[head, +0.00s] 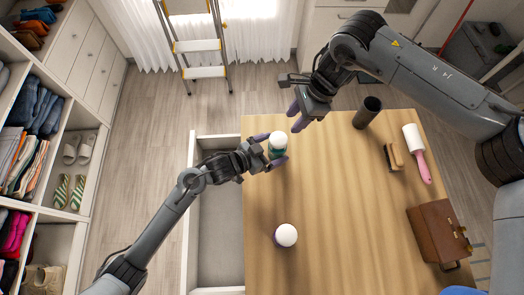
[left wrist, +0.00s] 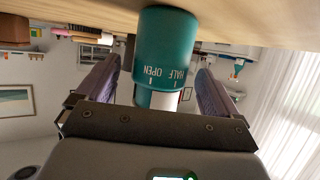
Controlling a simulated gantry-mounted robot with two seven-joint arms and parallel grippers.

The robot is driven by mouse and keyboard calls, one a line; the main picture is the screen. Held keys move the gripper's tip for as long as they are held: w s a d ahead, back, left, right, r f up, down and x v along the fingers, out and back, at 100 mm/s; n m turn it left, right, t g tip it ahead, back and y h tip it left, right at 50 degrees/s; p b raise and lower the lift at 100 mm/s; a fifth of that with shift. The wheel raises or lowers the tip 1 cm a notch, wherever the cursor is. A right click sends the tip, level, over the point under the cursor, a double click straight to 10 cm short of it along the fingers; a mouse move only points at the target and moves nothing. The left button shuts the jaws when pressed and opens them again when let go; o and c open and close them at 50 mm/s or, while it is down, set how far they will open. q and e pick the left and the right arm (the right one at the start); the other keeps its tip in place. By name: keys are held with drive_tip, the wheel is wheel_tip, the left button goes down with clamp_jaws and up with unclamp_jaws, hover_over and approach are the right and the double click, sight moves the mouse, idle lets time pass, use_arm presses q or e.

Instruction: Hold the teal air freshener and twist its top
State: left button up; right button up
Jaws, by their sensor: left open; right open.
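The teal air freshener (head: 278,141) stands on the wooden table near its left edge, its white top seen from above and a little teal showing below. In the left wrist view its teal body (left wrist: 165,48) is large and upside down, with the words "HALF OPEN" and a white part beyond. My left gripper (head: 270,149) is open, with its purple fingers on either side of the air freshener; the wrist view shows gaps beside both fingers (left wrist: 157,85). My right gripper (head: 297,115) is open and empty, above and to the right of the air freshener.
The wooden table (head: 350,220) also holds another white-topped item (head: 286,235), a dark cup (head: 367,112), a brush (head: 394,156), a lint roller (head: 416,150) and a brown case (head: 439,233). An open drawer (head: 218,240) lies left of the table. The table's middle is clear.

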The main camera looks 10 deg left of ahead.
use_arm(q)
drive_tip(key=shift+x, duration=1)
